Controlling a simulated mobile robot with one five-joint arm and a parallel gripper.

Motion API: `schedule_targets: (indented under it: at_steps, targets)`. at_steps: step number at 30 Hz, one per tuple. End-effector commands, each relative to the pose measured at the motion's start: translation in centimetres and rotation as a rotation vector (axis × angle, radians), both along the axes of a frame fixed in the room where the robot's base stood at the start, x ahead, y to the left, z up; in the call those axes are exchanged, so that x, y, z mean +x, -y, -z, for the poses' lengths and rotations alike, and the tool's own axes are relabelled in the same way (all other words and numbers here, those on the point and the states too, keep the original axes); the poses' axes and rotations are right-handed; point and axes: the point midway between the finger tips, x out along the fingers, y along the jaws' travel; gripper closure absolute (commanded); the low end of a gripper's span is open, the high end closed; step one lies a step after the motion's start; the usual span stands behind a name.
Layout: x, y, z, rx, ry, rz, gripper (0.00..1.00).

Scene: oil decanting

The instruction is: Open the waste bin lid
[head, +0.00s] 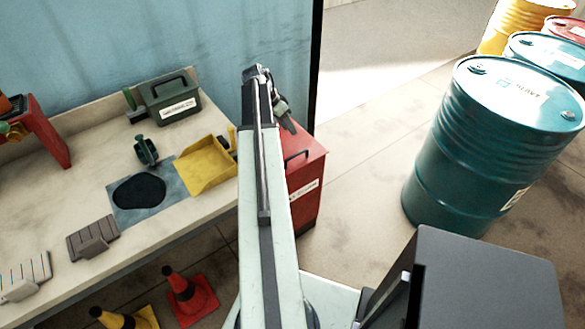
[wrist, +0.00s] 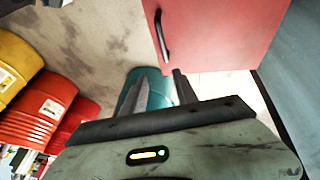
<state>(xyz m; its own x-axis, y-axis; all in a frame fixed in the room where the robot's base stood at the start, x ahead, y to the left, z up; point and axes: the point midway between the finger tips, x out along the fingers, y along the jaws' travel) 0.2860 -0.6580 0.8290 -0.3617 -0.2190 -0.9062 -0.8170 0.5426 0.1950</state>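The red waste bin (head: 305,205) stands on the floor at the right end of the workbench, partly hidden behind my arm in the head view. Its red lid (head: 310,165) looks shut and carries a dark bar handle (head: 297,156). In the wrist view the lid (wrist: 220,35) fills the upper middle, with the handle (wrist: 161,38) near its left edge. My gripper (wrist: 160,82) is open, its two fingers apart with nothing between them. The fingertips point toward the handle and are apart from it in the picture. In the head view my gripper (head: 288,118) shows above the bin.
The workbench (head: 60,205) at left holds a green box (head: 170,98), a yellow dustpan (head: 207,163) and a dark spill on a blue mat (head: 115,205). Cones (head: 190,295) stand before it. Teal drums (head: 480,150) stand at right, with free floor between them and the bin.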

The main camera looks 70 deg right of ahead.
Motion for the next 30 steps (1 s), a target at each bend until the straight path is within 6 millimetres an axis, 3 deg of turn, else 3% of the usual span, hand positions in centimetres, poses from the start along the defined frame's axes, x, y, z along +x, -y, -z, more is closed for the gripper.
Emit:
schedule_targets:
  at_steps: [1,3,16,27,30]
  targets:
    - [0.1,-0.1,3.7,0.000,0.000,-0.002,0.65]
    - [0.3,-0.1,5.1,0.000,-0.001,-0.004,0.65]
    - [0.3,-0.1,6.6,0.000,0.000,-0.008,0.65]
    - [-1.7,1.2,12.3,0.000,0.000,-0.008,0.65]
    - [-2.1,1.4,13.0,-0.001,0.000,-0.009,0.65]
